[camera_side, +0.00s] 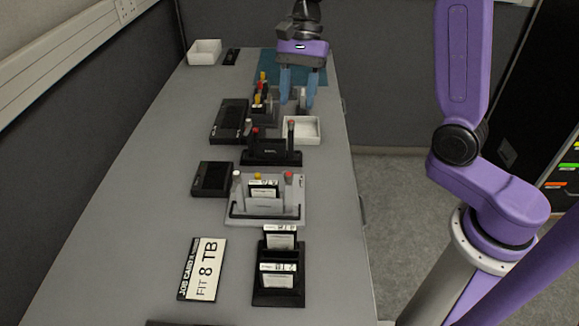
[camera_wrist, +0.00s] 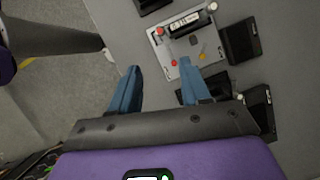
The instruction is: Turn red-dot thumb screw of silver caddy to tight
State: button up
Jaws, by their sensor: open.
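The silver caddy (camera_side: 292,209) sits mid-table in the side view, with a labelled drive (camera_side: 263,190) standing in it. Its red-dot thumb screw (camera_side: 288,178) stands upright at its right end, and a white-topped screw (camera_side: 237,176) stands at its left end. In the wrist view the silver caddy (camera_wrist: 185,48) is at the top, with the red-dot screw (camera_wrist: 159,31) on its left. My gripper (camera_side: 297,98) is open and empty, well behind the caddy over the far part of the table. Its fingers (camera_wrist: 160,68) point toward the caddy in the wrist view. The screw's tightness cannot be told.
A black caddy (camera_side: 270,157) with red-topped posts stands between my gripper and the silver caddy. A white tray (camera_side: 303,139) and a caddy with coloured tops (camera_side: 262,100) are near my gripper. A black drive holder (camera_side: 278,298) and a job card (camera_side: 202,270) lie in front.

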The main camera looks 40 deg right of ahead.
aim_at(289, 173)
jog(key=x, duration=1.6)
jog(key=shift+s+a+f, duration=0.15)
jog(key=shift+f, duration=0.1)
grip_shut()
